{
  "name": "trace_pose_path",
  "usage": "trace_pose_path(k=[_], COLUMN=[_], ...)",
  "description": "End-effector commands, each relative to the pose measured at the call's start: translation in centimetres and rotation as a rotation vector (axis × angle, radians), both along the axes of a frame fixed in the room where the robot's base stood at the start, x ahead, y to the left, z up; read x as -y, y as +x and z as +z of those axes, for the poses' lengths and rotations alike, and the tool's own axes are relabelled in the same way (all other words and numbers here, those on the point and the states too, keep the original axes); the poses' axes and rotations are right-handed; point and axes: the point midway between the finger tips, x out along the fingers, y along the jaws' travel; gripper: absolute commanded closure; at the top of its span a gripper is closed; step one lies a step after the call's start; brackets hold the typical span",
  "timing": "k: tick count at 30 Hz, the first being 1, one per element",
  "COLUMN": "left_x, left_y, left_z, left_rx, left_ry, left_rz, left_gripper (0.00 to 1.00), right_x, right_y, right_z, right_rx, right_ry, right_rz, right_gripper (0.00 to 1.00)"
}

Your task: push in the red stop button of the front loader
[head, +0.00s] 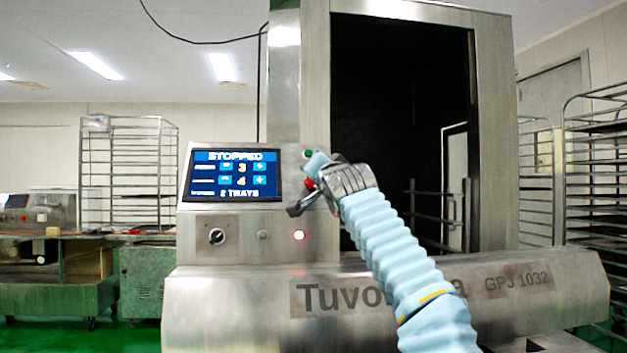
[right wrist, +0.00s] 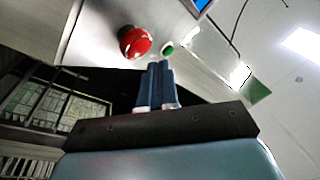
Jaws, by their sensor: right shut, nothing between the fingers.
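The front loader (head: 400,290) is a steel machine with a tall dark opening. Its red stop button (head: 310,184) shows partly behind my right gripper in the head view. In the right wrist view the red button (right wrist: 135,42) is a round dome on the steel panel, just beyond and left of the fingertips. A small green button (right wrist: 167,48) sits beside it; it also shows in the head view (head: 308,153). My right gripper (right wrist: 158,66) is shut and empty, its blue fingers pointing at the panel. A gap to the red button seems visible. My left gripper is out of view.
A screen (head: 236,174) left of the buttons reads "STOPPED" and "2 TRAYS". Tray racks stand at the left (head: 125,180) and right (head: 600,170).

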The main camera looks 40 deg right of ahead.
Motion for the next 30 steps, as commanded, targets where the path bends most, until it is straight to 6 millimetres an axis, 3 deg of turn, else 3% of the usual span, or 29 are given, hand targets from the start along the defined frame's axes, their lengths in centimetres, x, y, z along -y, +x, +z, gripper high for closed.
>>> trace_pose_path(k=[16,30], left_x=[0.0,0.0], left_y=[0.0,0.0], left_z=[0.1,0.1], left_rx=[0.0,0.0], left_ry=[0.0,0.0], left_rz=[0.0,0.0], left_gripper=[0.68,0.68], right_x=[-1.8,-1.9], right_y=[-3.4,-3.5], right_z=[2.8,2.9], right_rx=[0.002,0.0], right_ry=[0.0,0.0], right_rz=[0.0,0.0], right_gripper=[1.0,1.0])
